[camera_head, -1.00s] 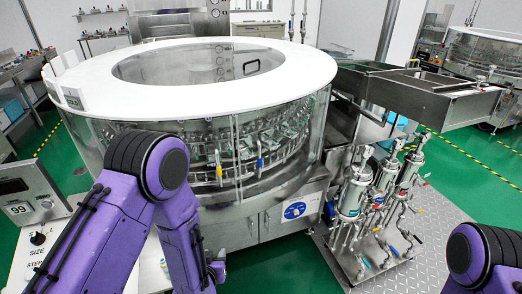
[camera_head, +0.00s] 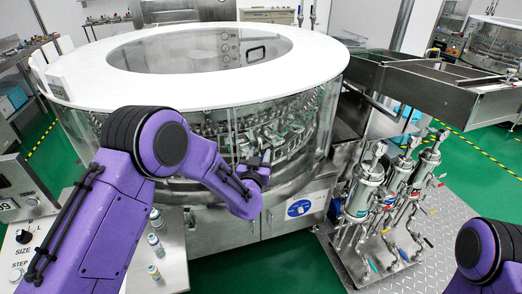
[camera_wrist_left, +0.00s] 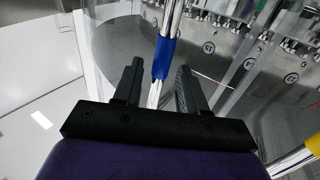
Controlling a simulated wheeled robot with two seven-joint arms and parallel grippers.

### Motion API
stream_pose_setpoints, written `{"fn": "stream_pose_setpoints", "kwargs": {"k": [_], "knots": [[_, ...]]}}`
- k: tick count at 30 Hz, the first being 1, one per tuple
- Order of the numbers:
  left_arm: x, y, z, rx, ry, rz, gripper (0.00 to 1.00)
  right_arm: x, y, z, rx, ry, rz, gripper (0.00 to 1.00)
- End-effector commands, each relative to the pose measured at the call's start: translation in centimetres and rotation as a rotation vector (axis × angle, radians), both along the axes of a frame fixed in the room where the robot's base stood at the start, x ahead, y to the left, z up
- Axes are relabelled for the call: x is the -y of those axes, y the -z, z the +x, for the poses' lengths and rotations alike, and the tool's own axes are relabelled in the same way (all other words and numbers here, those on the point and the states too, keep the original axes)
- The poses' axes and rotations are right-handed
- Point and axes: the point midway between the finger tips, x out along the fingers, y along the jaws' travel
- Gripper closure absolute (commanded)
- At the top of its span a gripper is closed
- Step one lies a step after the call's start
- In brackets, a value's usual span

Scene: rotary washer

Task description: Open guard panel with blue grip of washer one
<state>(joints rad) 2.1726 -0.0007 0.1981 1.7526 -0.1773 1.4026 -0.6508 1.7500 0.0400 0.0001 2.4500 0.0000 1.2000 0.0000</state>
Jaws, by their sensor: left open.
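Washer one is the large round machine with a white top ring (camera_head: 310,68) and clear guard panels around its side. In the left wrist view, the blue grip (camera_wrist_left: 166,57) sits on a slim metal handle bar of the clear panel. My left gripper (camera_wrist_left: 159,70) is open, with its fingers on either side of the bar, around the lower end of the blue grip. In the head view, my left gripper (camera_head: 260,163) is at the washer's front, and the blue grip is hidden behind it. My right gripper is out of frame.
A yellow grip (camera_wrist_left: 314,143) shows at the right edge of the wrist view. A stand with several metal cylinders (camera_head: 365,195) is right of the washer. Small bottles (camera_head: 155,245) stand on a metal surface below my left arm. Green floor lies between.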

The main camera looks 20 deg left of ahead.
Motion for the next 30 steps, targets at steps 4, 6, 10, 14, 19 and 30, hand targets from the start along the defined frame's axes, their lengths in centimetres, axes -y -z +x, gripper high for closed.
{"fn": "stream_pose_setpoints", "kwargs": {"k": [4,6,10,14,19,30], "knots": [[0.0,0.0,1.0,0.0,0.001,0.0,0.59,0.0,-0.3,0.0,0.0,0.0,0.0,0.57],[0.0,0.0,1.1,0.0,0.002,0.0,0.59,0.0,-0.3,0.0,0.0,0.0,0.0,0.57],[0.1,0.1,1.1,-0.001,0.002,0.0,0.59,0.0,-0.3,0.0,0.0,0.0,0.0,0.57],[0.1,0.1,1.1,-0.001,0.003,0.0,0.94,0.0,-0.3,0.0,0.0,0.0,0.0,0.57],[0.1,0.1,1.1,-0.001,0.002,0.0,1.0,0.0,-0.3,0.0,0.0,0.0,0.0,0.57],[2.1,0.5,3.3,0.002,-0.02,-0.001,1.0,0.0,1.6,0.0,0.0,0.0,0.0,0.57]]}}
